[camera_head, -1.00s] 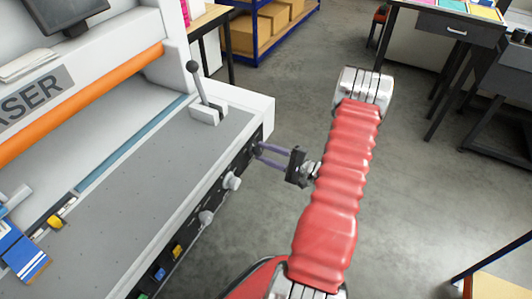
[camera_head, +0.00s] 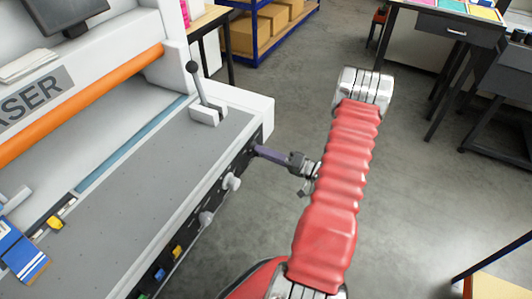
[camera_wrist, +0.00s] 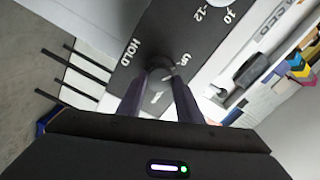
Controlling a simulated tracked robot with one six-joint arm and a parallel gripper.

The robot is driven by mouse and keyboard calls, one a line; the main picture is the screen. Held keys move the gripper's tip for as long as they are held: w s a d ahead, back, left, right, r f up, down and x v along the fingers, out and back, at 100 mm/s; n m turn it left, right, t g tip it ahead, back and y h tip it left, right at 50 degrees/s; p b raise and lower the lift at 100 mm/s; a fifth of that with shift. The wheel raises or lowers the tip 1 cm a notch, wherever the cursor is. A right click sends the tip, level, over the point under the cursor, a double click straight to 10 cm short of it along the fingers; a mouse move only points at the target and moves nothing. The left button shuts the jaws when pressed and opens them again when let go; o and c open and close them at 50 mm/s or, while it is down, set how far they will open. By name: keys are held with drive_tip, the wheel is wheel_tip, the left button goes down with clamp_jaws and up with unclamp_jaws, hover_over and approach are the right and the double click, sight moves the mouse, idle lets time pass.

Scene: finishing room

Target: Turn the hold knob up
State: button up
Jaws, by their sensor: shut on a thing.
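The hold knob (camera_wrist: 160,64) is a small dark knob on the black control strip (camera_wrist: 190,32), beside the printed word HOLD in the wrist view. Lettering that seems to read UP is printed close by. My gripper (camera_wrist: 159,76) is shut on the knob, one purple-grey finger on each side. The fingers hide part of the knob, and its pointer cannot be made out. In the head view my gripper (camera_head: 259,151) reaches left to the far end of the machine's front strip, its fingers overlapping in line.
White knobs (camera_head: 231,182) and coloured buttons (camera_head: 177,251) sit along the same strip, nearer to me. A lever (camera_head: 199,85) stands on the grey machine bed (camera_head: 150,190) above. The floor (camera_head: 430,215) right of my arm is clear.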

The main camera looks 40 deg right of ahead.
drive_tip(key=shift+s+f+n, duration=0.1)
drive_tip(key=shift+f+n, duration=0.15)
drive_tip(key=shift+n, duration=0.25)
drive_tip(key=o, duration=1)
drive_tip(key=shift+r, duration=0.15)
drive_tip(key=shift+o, duration=0.2)
drive_tip(key=v, duration=1.3)
drive_tip(key=shift+s, duration=0.35)
